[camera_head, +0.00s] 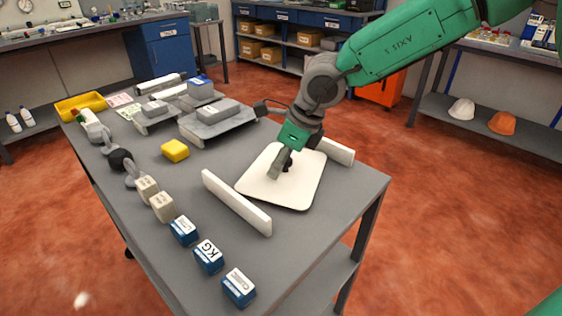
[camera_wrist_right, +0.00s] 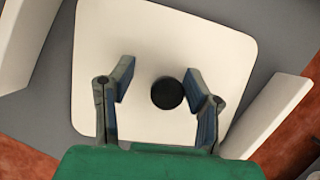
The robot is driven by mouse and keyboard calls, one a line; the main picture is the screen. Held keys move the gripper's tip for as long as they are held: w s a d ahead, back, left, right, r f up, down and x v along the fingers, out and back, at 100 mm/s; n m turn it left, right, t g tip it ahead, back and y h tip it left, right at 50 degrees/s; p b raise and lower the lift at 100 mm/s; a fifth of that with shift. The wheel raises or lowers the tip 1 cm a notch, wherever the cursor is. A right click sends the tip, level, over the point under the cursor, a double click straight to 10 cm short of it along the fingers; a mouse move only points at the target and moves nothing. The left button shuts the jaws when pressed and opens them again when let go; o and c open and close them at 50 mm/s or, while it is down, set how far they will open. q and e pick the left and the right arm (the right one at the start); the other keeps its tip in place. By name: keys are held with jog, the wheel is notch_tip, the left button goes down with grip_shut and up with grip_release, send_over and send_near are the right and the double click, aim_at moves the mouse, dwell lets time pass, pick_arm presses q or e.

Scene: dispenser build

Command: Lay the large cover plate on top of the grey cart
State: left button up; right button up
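The large cover plate (camera_head: 259,187) is a white, rounded square with a black knob (camera_wrist_right: 167,93) at its middle. It looks to lie flat on the grey cart (camera_head: 304,245), near the cart's right end and between two white upright panels. My right gripper (camera_head: 281,172) is over the plate's middle and hides most of the knob in the head view. In the right wrist view my right gripper (camera_wrist_right: 160,90) is open, with the knob between its fingers and closer to the right finger. My left gripper is out of view.
One white panel (camera_head: 236,202) stands left of the plate, another (camera_head: 337,151) behind it. Blue boxes (camera_head: 209,257) line the cart's front edge. A yellow block (camera_head: 175,151) and grey parts (camera_head: 216,120) sit further left. Shelves stand behind.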

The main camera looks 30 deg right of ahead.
aim_at(299, 177)
jog(key=shift+a+r, duration=0.1)
jog(key=shift+a, duration=0.05)
jog(key=shift+d+r, duration=0.1)
jog(key=shift+d, duration=0.3)
jog(key=v, duration=0.2)
jog(key=p+v, duration=0.1)
jog(key=v, duration=0.1)
jog(key=shift+d, duration=0.4)
jog(key=p+v, duration=0.2)
jog(key=v, duration=0.5)
jog(key=shift+r, duration=0.2)
jog(key=shift+s+a, duration=0.1)
jog(key=shift+a, duration=0.1)
